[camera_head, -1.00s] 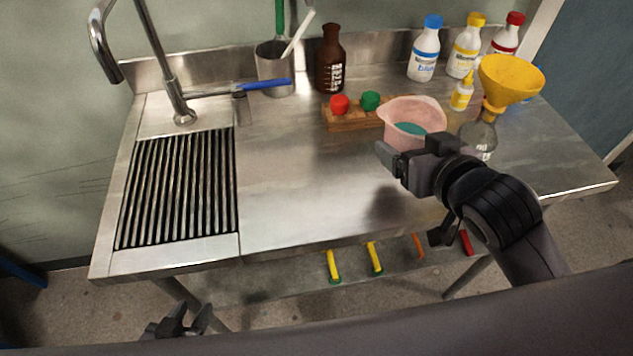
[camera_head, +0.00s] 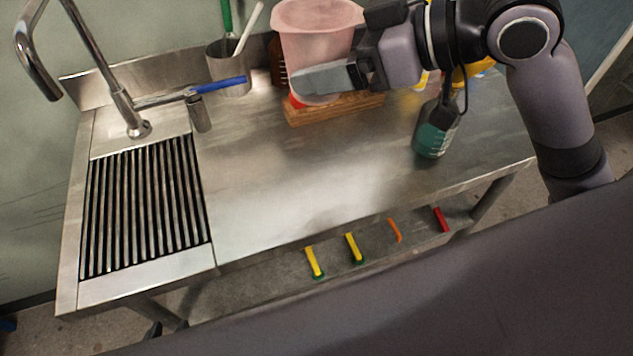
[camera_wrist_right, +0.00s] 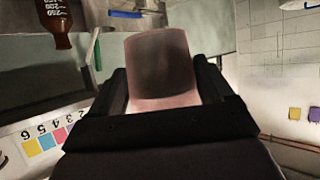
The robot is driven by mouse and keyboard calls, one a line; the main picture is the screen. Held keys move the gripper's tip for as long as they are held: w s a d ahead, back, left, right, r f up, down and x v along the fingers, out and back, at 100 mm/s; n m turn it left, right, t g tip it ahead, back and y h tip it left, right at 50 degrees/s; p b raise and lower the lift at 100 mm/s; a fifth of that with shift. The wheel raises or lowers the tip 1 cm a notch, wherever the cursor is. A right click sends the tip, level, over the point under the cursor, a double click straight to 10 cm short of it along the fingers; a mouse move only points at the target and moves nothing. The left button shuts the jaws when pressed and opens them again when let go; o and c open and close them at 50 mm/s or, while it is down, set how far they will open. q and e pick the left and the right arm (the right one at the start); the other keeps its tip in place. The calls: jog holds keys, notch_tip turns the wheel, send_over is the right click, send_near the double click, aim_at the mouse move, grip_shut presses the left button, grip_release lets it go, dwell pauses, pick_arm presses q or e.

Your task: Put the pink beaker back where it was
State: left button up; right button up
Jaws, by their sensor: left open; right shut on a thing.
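The pink beaker (camera_head: 315,35) is held up in the air, over the wooden rack and in front of the brown bottle. My right gripper (camera_head: 335,78) is shut on it; the wrist view shows the beaker (camera_wrist_right: 160,70) between both fingers. The glass flask (camera_head: 436,135) stands on the counter to the right with teal liquid in it. The yellow funnel (camera_head: 476,70) is mostly hidden behind my right arm.
The wooden rack (camera_head: 335,109) with a red cap stands below the beaker. The sink's tap (camera_head: 120,95), drain grate (camera_head: 145,205) and metal cup (camera_head: 228,70) are at left. The middle of the steel counter (camera_head: 290,180) is clear. Bottles at the back right are mostly hidden.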

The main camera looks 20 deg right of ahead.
jog(key=shift+s+r, duration=0.2)
jog(key=shift+r, duration=0.15)
jog(key=shift+s, duration=0.1)
notch_tip(320, 180, down, 20)
jog(key=b, duration=0.2)
jog(key=shift+r+b, duration=0.1)
jog(key=shift+b, duration=0.3)
jog(key=shift+n, duration=0.3)
jog(key=shift+f, duration=0.2)
jog(key=o, duration=1.2)
